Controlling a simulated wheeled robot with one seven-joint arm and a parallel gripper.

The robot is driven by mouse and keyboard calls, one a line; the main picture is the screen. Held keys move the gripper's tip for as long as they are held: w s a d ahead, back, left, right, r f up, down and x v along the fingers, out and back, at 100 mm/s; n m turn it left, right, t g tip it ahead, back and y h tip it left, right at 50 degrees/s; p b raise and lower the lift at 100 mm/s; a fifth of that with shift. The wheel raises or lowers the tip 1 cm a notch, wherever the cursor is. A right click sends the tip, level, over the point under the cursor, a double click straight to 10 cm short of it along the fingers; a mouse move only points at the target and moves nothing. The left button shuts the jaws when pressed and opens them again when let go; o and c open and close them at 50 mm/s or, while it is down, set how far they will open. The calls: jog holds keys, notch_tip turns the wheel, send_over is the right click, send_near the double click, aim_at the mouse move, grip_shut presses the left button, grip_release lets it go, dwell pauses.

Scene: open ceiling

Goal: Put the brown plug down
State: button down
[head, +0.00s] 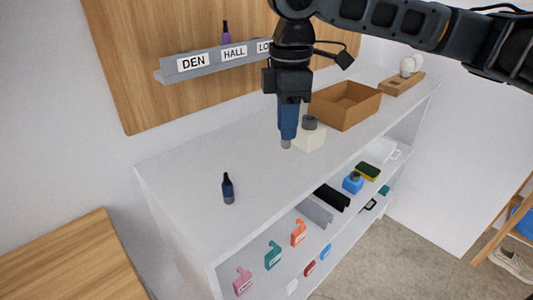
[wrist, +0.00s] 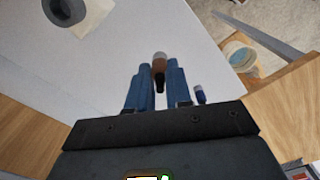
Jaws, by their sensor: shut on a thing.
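My gripper (head: 288,128) points down over the white cabinet top (head: 190,165). Its blue fingers are shut on the brown plug. In the head view only the plug's grey end (head: 286,144) shows below the fingertips, and the fingers hide the rest. In the wrist view the brown plug (wrist: 159,64) sits between the two fingers, with its dark end toward the palm. I cannot tell whether its grey end touches the cabinet top.
A cream block with a grey ring (head: 310,136) stands close right of my gripper, before a brown box (head: 345,105). A dark blue plug (head: 228,189) stands at front left. A labelled rack (head: 215,64) holds a purple plug (head: 226,35). The left cabinet top is mostly clear.

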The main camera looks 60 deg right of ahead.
jog(key=w+a+f, duration=0.2)
jog(key=a, duration=0.1)
jog(key=shift+a+f, duration=0.1)
jog(key=shift+f, duration=2.1)
jog(key=shift+f, duration=0.2)
jog(key=c, duration=1)
grip_release()
jog(key=shift+c, duration=0.2)
jog(key=shift+r, duration=0.1)
notch_tip(320, 180, up, 12)
jog(key=shift+r+p, duration=0.15)
jog(key=shift+p, duration=0.15)
jog(key=shift+w, duration=0.1)
